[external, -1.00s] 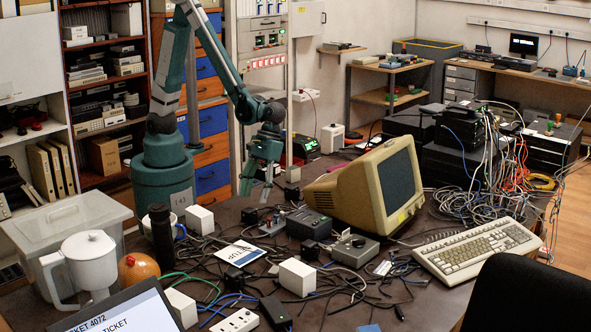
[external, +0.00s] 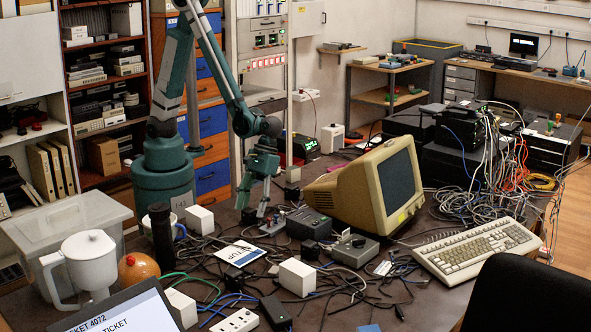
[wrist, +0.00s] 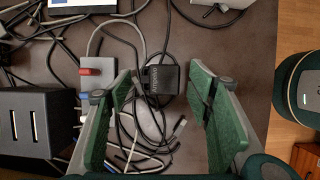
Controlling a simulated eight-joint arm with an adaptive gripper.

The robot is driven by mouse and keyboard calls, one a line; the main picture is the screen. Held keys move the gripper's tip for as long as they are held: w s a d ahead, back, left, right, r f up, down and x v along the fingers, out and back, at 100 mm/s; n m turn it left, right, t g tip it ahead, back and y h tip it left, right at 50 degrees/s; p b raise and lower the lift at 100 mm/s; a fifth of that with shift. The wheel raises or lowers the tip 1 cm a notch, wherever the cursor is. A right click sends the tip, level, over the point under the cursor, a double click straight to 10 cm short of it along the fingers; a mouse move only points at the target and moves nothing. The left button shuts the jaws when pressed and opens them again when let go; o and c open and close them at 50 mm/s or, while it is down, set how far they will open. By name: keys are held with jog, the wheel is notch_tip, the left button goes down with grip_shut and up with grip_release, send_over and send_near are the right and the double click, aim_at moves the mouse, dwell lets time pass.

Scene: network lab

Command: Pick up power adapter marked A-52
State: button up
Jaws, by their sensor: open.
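A black power adapter (wrist: 160,80) lies on the dark table in the wrist view, between my gripper's spread fingers (wrist: 162,92) and slightly toward their far ends. Faint marks show on its top, too small to read as A-52. In the external view a small black adapter (external: 249,216) sits at my gripper (external: 252,211), partly hidden by the fingers. My gripper is open, points down and holds nothing. Other black adapters lie nearby, one (external: 309,250) right of the white card and one (external: 234,279) in front of it; their markings are unreadable.
Loose cables lie around and under the adapter. A small grey device with a red switch (wrist: 97,70) and a dark slotted box (wrist: 37,122) stand left in the wrist view. The beige monitor (external: 365,190) stands to the right. A white card (external: 239,253) lies in front.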

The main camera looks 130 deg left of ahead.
jog(key=shift+x, duration=1.1)
jog(key=shift+c, duration=0.2)
jog(key=c, duration=1)
